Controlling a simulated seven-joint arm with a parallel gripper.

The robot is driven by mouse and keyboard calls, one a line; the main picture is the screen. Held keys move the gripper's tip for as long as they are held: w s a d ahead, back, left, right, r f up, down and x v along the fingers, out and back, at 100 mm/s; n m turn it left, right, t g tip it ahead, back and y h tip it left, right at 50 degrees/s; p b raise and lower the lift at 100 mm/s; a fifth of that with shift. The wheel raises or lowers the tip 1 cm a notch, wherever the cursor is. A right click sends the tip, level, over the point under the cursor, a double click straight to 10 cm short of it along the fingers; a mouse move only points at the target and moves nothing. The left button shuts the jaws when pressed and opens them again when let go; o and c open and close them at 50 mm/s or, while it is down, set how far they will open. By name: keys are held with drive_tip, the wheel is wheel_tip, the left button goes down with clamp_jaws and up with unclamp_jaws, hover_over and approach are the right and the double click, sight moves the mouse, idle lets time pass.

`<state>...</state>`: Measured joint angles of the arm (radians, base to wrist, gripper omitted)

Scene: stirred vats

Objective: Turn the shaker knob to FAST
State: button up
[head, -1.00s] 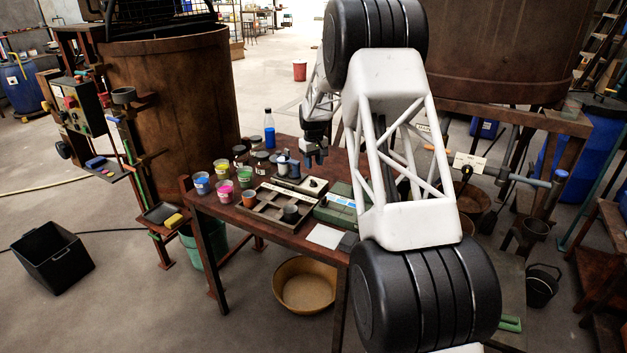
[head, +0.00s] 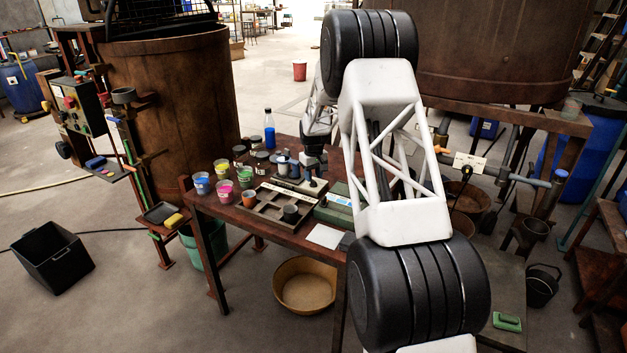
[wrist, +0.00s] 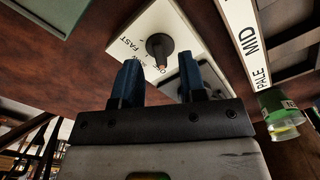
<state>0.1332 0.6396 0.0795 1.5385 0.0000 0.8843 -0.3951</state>
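The shaker (head: 289,185) stands on the brown table behind the sectioned tray, partly covered by my arm's end in the head view. In the wrist view its pale control plate (wrist: 180,22) carries a dark round knob (wrist: 158,46). FAST is printed to the knob's left; smaller marks below are hard to read. The knob's pointer seems to face these lower marks, away from FAST. My gripper (wrist: 160,64) is open, its two blue fingers apart on either side of the knob's line, with nothing between them. I cannot tell how far above the knob they are.
The sectioned tray (head: 262,212) with PALE and MID labels lies close by. A green device (head: 335,213), colour cups (head: 223,188) and a blue bottle (head: 269,135) are also on the table.

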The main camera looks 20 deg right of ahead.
drive_tip(key=shift+f, duration=1.1)
clamp_jaws()
